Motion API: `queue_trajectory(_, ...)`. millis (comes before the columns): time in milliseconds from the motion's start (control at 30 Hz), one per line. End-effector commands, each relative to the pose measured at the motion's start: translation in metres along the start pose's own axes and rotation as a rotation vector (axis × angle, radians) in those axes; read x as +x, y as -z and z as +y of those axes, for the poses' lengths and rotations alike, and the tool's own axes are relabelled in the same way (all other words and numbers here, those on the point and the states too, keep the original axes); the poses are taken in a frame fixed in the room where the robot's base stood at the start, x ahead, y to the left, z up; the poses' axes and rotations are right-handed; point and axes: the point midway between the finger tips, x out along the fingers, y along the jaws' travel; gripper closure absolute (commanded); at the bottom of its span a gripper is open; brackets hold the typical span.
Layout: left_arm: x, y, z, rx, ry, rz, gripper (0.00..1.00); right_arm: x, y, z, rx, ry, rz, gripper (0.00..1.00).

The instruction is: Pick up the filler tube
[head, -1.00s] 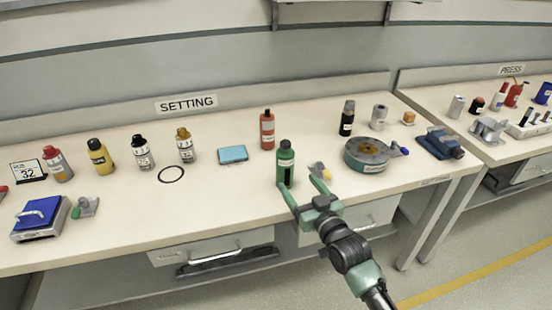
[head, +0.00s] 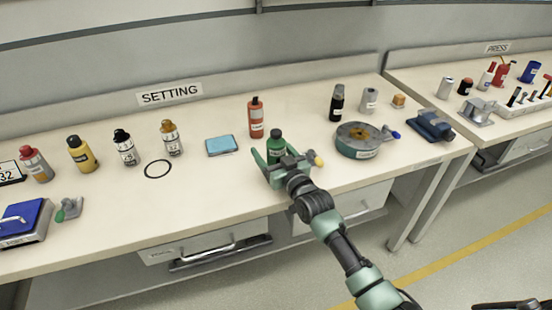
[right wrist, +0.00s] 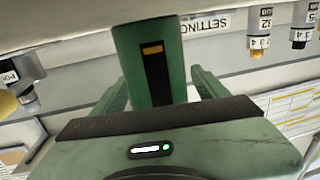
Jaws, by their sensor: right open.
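A green tube-like bottle (head: 275,146) with a dark cap stands upright near the front of the SETTING bench; I cannot read its label. My right gripper (head: 279,160) is open at this bottle, hiding its lower part. In the right wrist view the green body (right wrist: 155,65), with a dark label, is between the two spread green fingers (right wrist: 160,92). I cannot tell whether either finger touches it. A red bottle (head: 256,120) stands behind it. No label clearly reads filler. My left gripper is not in view.
A round grey-green device (head: 360,142) stands right of the gripper, with a yellow-tipped tool (head: 318,160) between. A blue pad (head: 221,146) and a black ring (head: 158,169) lie to the left. Several bottles line the left side.

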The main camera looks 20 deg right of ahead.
Motion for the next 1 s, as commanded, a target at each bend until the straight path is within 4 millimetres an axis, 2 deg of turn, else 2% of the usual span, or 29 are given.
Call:
queue_trajectory(133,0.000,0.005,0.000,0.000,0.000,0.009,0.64,0.000,0.000,0.000,0.000,0.000,0.000,0.26)
queue_trajectory(167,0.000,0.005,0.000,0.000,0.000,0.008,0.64,0.000,0.000,0.000,0.000,0.000,0.000,0.32)
queue_trajectory(400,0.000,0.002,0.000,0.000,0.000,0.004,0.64,-0.001,-0.001,0.000,0.001,0.000,-0.001,0.98)
queue_trajectory(767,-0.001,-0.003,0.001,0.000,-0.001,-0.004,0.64,0.000,0.005,0.000,0.001,0.000,0.003,1.00)
queue_trajectory(867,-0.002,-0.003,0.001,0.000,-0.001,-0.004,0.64,0.000,0.015,0.000,0.001,0.000,0.005,1.00)
queue_trajectory(1000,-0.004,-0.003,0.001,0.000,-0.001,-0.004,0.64,0.000,0.039,0.000,0.001,0.000,0.007,1.00)
